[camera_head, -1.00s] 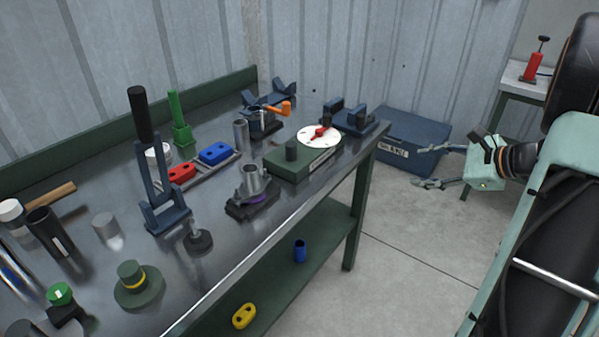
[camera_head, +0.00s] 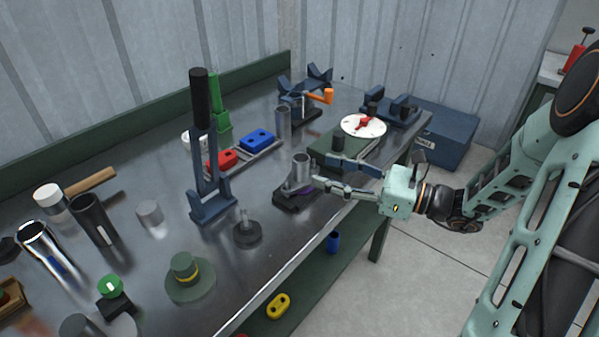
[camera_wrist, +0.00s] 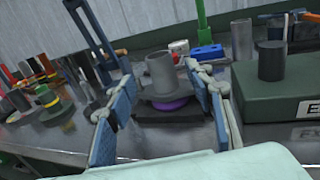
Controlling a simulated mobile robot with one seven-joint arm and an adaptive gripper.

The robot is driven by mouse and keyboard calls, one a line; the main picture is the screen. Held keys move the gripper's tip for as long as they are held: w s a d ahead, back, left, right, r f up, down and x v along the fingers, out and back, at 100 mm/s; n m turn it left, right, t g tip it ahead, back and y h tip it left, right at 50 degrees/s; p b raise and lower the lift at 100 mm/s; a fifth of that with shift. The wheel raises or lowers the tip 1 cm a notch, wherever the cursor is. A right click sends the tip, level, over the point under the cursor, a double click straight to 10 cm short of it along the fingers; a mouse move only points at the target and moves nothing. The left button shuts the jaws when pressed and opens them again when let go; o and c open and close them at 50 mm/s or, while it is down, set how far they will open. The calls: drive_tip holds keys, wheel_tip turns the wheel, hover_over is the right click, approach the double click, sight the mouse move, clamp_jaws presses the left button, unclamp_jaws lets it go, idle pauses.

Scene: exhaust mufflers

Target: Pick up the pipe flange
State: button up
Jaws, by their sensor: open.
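The pipe flange, a grey upright tube on a flat flange (camera_head: 301,165), sits over a purple ring (camera_wrist: 170,104) on a dark base (camera_head: 290,204) near the bench's front edge. In the wrist view the flange (camera_wrist: 162,72) stands upright at the centre, between the two blue-padded fingers. My gripper (camera_head: 318,174) is open and reaches in from the right at about the flange's height. In the wrist view, my gripper (camera_wrist: 158,88) has a finger on each side of the flange. I cannot tell whether either finger touches it.
A tall blue toggle press (camera_head: 207,150) and a green hat-shaped part (camera_head: 187,275) are to the left. Red and blue blocks (camera_head: 257,139) lie behind. The bench's front edge is close.

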sight(309, 165)
drive_tip(key=b+x, duration=0.1)
drive_tip(key=x, duration=0.6)
drive_tip(key=shift+r, duration=0.1)
drive_tip(key=shift+d, duration=0.1)
clamp_jaws()
drive_tip(key=shift+r, duration=0.1)
